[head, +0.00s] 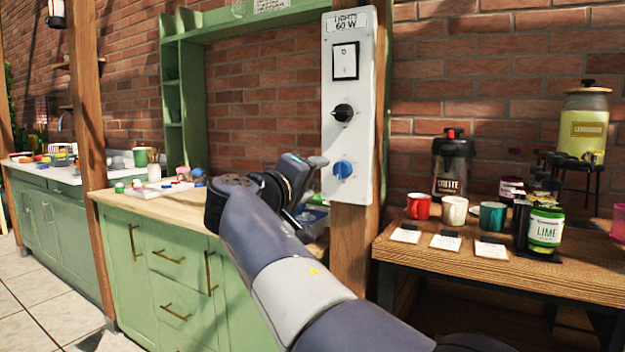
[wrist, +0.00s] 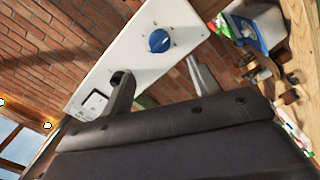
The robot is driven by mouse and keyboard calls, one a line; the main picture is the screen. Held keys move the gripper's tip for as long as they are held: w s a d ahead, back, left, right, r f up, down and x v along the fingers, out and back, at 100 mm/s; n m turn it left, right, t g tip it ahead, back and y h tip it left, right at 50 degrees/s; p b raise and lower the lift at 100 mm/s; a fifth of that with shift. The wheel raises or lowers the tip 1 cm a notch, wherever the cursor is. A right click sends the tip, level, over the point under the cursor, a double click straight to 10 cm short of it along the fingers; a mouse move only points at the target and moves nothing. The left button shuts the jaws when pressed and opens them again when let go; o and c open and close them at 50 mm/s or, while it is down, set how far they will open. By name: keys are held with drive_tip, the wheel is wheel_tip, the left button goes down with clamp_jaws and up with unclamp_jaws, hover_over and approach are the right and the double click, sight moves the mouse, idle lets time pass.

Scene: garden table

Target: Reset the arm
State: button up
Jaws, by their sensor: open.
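My arm reaches up across the head view, and my gripper (head: 312,163) is in front of the white control panel (head: 357,90), close to its blue knob (head: 343,169). In the wrist view my gripper (wrist: 157,69) has its two fingers spread apart, with nothing between them. There the blue knob (wrist: 159,41) lies beyond the fingertips, apart from them as far as I can tell. The panel also bears a black knob (head: 343,112) and a rocker switch (head: 345,61). The left finger partly covers the black knob in the wrist view.
The panel hangs on a wooden post (head: 350,250). At right, a wooden table (head: 440,262) holds mugs, cards, a lime jar (head: 545,228) and a coffee dispenser (head: 452,165). Behind my arm, a green cabinet (head: 150,265) bears small items on its top.

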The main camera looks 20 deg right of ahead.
sight(337, 170)
drive_tip(key=x, duration=1)
drive_tip(key=shift+w+d+b, duration=0.25)
drive_tip(key=shift+b, duration=0.05)
